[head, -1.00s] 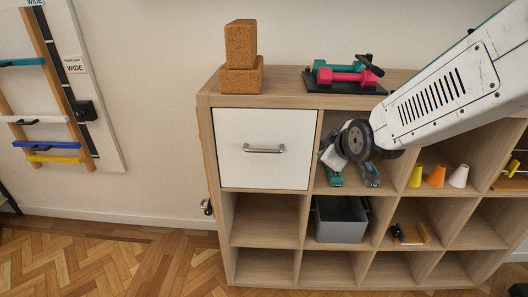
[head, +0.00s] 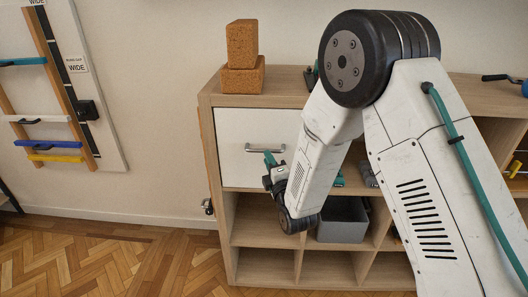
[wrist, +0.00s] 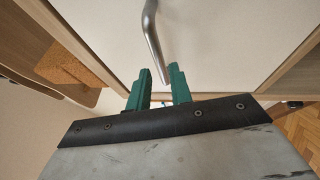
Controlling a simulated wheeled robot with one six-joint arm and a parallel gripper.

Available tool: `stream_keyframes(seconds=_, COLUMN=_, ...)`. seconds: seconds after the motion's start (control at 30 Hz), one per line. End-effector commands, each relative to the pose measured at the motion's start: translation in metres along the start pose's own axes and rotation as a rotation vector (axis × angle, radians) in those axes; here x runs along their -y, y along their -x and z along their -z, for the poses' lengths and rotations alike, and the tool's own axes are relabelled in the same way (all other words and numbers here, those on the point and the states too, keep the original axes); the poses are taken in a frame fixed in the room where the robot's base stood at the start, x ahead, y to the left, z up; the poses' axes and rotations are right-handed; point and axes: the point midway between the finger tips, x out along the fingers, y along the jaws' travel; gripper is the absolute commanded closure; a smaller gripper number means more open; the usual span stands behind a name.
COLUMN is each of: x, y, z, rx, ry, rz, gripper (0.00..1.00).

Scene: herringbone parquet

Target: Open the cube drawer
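The cube drawer's white front (head: 232,128) fills the top left compartment of the wooden shelf and looks shut, flush with the frame. Its metal bar handle (head: 262,148) is in the middle of the front. My gripper (head: 272,160) is at the handle, just below its right part in the head view. In the wrist view the two green fingers (wrist: 158,84) stand apart, and the near end of the handle (wrist: 152,35) lines up with the gap between them. I cannot tell whether the fingers touch the bar. The drawer front also shows in the wrist view (wrist: 210,40).
Two stacked cork blocks (head: 241,45) stand on the shelf top (head: 285,80) above the drawer. A grey bin (head: 342,220) sits in a lower compartment. My arm hides much of the shelf's right side. Parquet floor (head: 110,262) at the left front is clear.

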Motion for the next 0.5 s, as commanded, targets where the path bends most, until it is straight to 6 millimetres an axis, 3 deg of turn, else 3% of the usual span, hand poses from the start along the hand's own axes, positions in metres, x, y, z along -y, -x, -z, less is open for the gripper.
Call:
stream_keyframes(seconds=0.23, x=0.001, y=-0.037, z=-0.001, rx=0.001, ry=-0.001, rz=0.000, gripper=0.79)
stream_keyframes(seconds=0.5, x=0.000, y=-0.049, z=-0.001, rx=0.000, ry=-0.001, rz=0.002, gripper=0.79)
